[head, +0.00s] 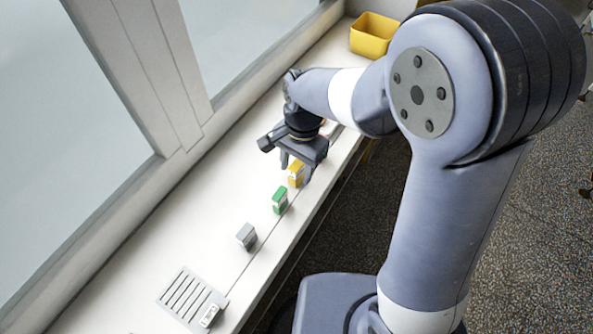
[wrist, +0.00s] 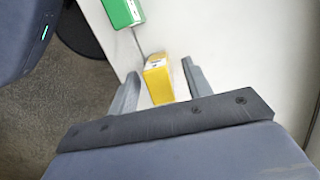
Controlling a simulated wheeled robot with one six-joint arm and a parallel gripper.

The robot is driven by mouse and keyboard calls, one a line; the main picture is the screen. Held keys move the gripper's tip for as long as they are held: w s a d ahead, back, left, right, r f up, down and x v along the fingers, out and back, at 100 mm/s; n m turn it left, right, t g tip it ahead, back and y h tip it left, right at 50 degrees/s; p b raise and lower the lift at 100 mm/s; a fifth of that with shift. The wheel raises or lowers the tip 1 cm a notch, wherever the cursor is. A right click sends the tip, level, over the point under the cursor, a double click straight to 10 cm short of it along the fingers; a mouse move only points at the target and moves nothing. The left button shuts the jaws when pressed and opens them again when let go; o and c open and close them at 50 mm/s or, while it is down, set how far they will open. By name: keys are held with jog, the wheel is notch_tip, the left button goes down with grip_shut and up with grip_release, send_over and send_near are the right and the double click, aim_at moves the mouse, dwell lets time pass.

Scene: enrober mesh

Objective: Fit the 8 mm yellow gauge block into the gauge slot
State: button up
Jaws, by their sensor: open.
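The yellow gauge block (head: 296,173) stands upright on the white ledge, right under my gripper. In the wrist view the yellow block (wrist: 159,82) lies between my two fingers. My gripper (head: 296,166) is open, pointing down, with a finger on either side of the block; in the wrist view (wrist: 158,85) gaps show on both sides. Whether a finger touches the block cannot be told. A light slotted plate (head: 190,299) with several parallel slots lies at the near end of the ledge; a small labelled piece (head: 209,315) sits at its right corner.
A green block (head: 279,200) stands just nearer than the yellow one; the wrist view also shows it (wrist: 123,12). A grey block (head: 246,237) stands between green block and plate. A yellow bin (head: 373,36) is at the far end. Window frames border the left side.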

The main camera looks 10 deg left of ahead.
jog(key=shift+c, duration=0.5)
grip_shut()
